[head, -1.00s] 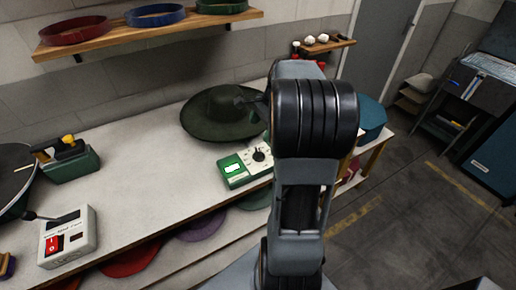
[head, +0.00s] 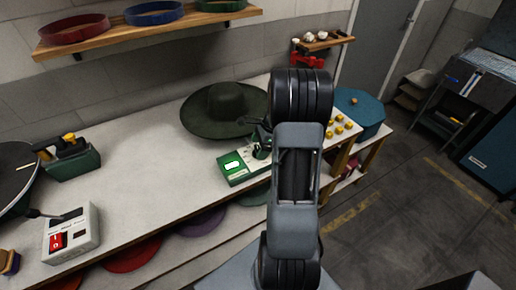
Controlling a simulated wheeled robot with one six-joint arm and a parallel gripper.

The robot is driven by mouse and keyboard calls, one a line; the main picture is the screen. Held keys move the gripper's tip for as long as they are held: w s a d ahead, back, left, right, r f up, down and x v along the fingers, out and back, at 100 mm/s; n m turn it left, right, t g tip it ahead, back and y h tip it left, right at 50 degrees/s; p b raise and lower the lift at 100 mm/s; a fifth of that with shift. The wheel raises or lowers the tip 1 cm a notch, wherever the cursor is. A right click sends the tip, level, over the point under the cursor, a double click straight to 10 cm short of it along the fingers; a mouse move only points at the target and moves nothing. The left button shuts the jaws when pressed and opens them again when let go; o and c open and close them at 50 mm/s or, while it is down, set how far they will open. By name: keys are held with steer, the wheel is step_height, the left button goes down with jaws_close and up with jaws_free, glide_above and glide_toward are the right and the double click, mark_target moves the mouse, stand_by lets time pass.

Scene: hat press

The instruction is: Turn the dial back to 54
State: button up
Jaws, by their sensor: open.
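A small green and white box (head: 232,171) with a lit display stands near the front edge of the bench, right of centre. Its dial was visible on the white right part and is now mostly hidden by my gripper. My gripper (head: 259,150) is open, with its dark fingers over that white part at the dial. I cannot tell whether the fingers touch the dial. The number on the display is too small to read.
A dark green wide-brimmed hat (head: 222,108) sits right behind the box. A white box with a red switch (head: 70,235) stands at the bench's left. The bench's middle (head: 150,160) is clear.

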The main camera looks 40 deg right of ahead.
steer(key=shift+w+a+f, duration=0.1)
steer(key=shift+a+f, duration=0.15)
steer(key=shift+f, duration=0.45)
steer(key=shift+c, duration=0.5)
steer(key=c, duration=0.8)
